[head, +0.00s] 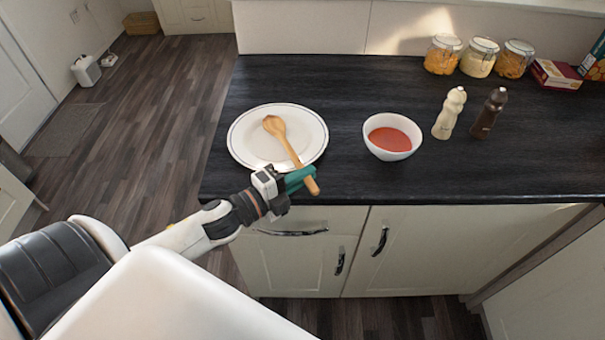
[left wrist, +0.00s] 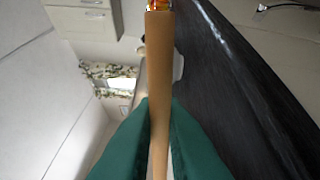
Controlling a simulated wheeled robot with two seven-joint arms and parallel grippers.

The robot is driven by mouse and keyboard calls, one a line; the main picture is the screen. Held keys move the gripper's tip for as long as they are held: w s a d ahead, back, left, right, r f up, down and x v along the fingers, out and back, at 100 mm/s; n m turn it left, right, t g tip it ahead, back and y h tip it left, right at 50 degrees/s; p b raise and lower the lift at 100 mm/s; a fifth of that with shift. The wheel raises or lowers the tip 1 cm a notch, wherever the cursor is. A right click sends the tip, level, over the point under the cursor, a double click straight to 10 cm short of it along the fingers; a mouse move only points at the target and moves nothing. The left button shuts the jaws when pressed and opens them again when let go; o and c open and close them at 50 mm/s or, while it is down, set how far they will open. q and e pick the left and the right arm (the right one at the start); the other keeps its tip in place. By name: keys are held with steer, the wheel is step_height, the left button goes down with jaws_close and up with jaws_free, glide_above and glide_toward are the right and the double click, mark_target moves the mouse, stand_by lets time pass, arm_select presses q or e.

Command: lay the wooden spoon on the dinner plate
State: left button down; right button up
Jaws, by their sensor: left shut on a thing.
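The wooden spoon (head: 289,149) has its bowl over the white dinner plate (head: 248,153) in the head view. I cannot tell whether the spoon touches the plate. Its handle slants toward the counter's front edge. My left gripper (head: 301,179) is shut on the handle near its end, at the counter's front edge. In the left wrist view the handle (left wrist: 159,70) stands between the green fingers (left wrist: 160,140). The plate has a dark thin rim line and lies on the dark counter. My right gripper is not in view.
A white bowl of red soup (head: 391,138) stands right of the plate. A cream mill (head: 449,113) and a dark brown mill (head: 489,113) stand farther right. Several jars (head: 481,58) and boxes (head: 556,75) are at the back right. The counter (head: 330,85) behind the plate is clear.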

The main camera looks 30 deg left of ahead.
arm_select(q)
steer(key=c, duration=1.4)
jaws_free()
steer(key=shift+c, duration=0.2)
steer(key=shift+s, duration=0.1)
steer(key=shift+s+a+f, duration=0.1)
steer(key=shift+s+a, duration=0.1)
steer(key=shift+s, duration=0.15)
steer(key=b+v, duration=0.2)
steer(key=v, duration=0.9)
steer(key=shift+s, duration=0.15)
